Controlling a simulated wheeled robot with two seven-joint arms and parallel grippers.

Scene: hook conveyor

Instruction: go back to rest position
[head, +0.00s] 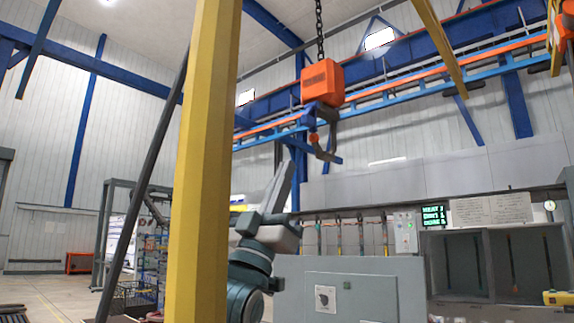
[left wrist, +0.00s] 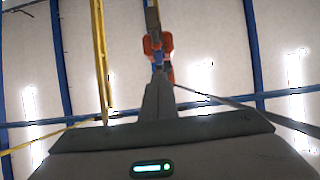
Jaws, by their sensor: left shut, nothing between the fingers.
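My left gripper (head: 281,172) points up in the middle of the head view, just right of the yellow post. Its fingers are shut and empty. It also shows pointing up in the left wrist view (left wrist: 158,82). An orange hoist block (head: 322,82) hangs on a chain (head: 319,28) above and to the right of the gripper. A dark hook (head: 326,150) hangs below the block. In the head view, a gap shows between the hook and my fingers. The orange block also shows beyond the fingertips in the left wrist view (left wrist: 155,45). My right gripper is not in view.
A thick yellow post (head: 200,165) stands close by on the left. A grey cabinet (head: 350,292) stands to the right of my left arm. Blue and orange overhead rails (head: 430,75) run across the upper right. Open floor (head: 35,290) shows at far left.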

